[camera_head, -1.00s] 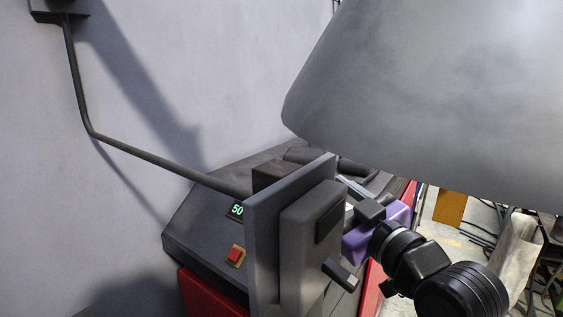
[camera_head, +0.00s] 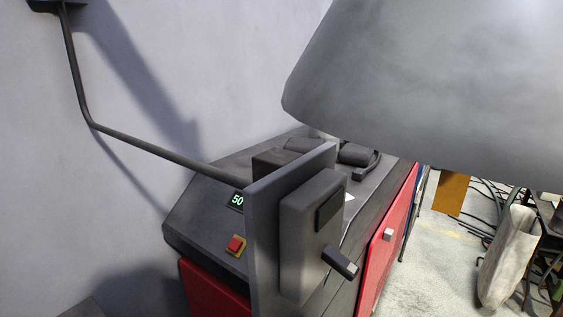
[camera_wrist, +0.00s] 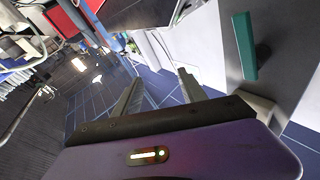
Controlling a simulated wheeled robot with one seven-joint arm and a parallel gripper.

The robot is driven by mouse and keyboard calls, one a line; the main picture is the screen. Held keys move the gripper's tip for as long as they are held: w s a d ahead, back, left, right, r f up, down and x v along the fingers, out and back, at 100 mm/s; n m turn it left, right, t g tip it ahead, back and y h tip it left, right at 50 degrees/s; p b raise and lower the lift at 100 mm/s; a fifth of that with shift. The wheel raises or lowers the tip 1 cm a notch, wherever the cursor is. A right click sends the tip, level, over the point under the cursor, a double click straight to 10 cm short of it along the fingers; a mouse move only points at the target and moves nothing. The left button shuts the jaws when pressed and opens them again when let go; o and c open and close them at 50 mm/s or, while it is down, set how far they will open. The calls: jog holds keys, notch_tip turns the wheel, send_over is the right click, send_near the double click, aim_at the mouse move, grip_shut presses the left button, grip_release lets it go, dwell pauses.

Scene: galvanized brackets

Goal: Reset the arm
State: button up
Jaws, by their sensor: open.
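My gripper (camera_wrist: 158,95) shows in the wrist view, with its two fingers spread apart and nothing between them. Its purple body (camera_wrist: 180,158) with a small lit strip fills the bottom of that view. Blue tiled floor shows between and beyond the fingers. In the head view neither my arm nor my gripper is visible now.
A dark grey machine (camera_head: 208,214) with red panels, a display reading 50 and a red button (camera_head: 236,244) stands against the wall. A large grey hood (camera_head: 430,90) hangs above it. A pale sack (camera_head: 510,258) stands at the right. A green bar (camera_wrist: 244,46) is near my gripper's right side.

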jog(key=s+f+n+g+y, duration=0.1)
jog(key=s+f, duration=0.4)
jog(key=s, duration=0.5)
jog(key=s+f+n+g, duration=0.2)
jog(key=s+f+g, duration=0.2)
jog(key=s, duration=0.7)
jog(key=shift+s+d+f+g+y, duration=0.15)
jog(key=shift+d+f+g+y, duration=0.15)
jog(key=shift+f+y, duration=0.15)
